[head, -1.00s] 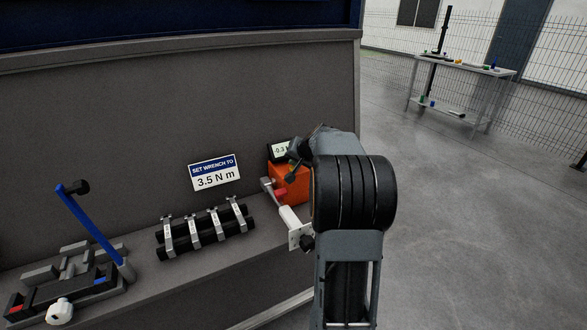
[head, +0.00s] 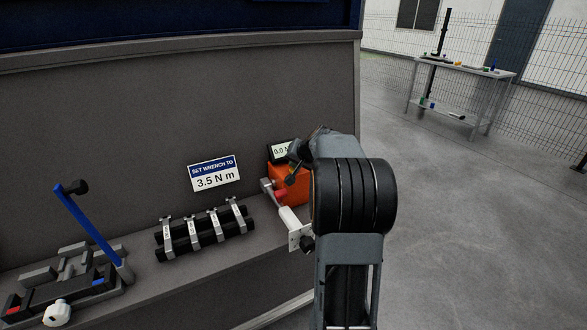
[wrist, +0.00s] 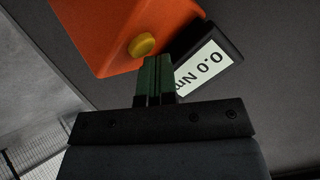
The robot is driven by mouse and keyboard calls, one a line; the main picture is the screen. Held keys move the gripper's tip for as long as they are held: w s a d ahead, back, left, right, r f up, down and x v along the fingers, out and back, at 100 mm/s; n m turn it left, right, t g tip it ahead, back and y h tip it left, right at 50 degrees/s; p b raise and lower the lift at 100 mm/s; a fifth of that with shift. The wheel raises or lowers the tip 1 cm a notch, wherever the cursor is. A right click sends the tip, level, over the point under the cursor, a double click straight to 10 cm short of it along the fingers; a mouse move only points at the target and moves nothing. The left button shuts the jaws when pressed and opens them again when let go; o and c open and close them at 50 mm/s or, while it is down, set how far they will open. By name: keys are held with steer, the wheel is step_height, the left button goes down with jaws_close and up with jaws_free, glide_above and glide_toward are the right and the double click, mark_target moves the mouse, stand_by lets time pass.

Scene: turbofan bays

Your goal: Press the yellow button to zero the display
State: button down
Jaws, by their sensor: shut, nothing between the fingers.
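The yellow button (wrist: 142,45) sits on the face of an orange box (wrist: 110,25), which also shows in the head view (head: 292,190). In the wrist view, my gripper (wrist: 158,58) has its two green fingers together, with nothing between them. The fingertips are right beside the button; I cannot tell whether they touch it. The display (wrist: 205,65) beside the box reads 0.0 Nm, upside down in the wrist view.
A sign (head: 214,175) reads "SET WRENCH TO 3.5 N m". Black cylinders with metal clamps (head: 205,232) and a fixture with a blue lever (head: 92,230) stand on the ledge to the left. A white-handled tool (head: 291,220) projects at the box. Open floor lies to the right.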

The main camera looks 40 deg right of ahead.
steer(key=shift+r+p, duration=0.45)
steer(key=shift+r, duration=0.4)
steer(key=shift+r+p, duration=1.7)
steer(key=shift+r, duration=0.8)
